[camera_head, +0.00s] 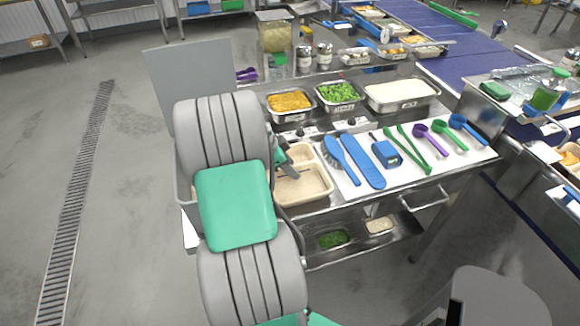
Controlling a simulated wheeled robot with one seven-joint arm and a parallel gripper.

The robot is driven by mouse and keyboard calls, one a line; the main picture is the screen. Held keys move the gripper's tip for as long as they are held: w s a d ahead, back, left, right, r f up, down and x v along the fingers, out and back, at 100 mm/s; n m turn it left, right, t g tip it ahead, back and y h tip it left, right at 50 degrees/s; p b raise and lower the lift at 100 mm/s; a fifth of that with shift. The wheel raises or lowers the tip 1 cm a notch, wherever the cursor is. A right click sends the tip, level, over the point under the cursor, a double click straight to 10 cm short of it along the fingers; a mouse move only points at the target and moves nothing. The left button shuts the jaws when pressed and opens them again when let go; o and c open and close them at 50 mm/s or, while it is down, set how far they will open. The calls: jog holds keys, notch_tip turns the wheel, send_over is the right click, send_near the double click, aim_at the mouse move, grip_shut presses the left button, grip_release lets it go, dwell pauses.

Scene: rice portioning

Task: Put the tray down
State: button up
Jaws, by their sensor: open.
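A beige tray with compartments (305,186) is at the left end of the steel counter, beside a white mat. My arm hides its left part. My gripper (290,168) shows only in part, as dark fingers over the tray's upper left side. It is open. I cannot tell whether the fingers touch the tray, or whether the tray rests fully on the surface under it.
On the white mat (350,189) lie a blue brush (340,158), blue, green and purple utensils and a blue device (385,153). Behind stand steel pans of orange food (289,102), green food (338,92) and rice (400,91). A blue conveyor (450,40) runs behind.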

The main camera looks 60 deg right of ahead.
jog(key=b+v, duration=0.1)
jog(key=v, duration=1.1)
jog(key=shift+s+r, duration=0.1)
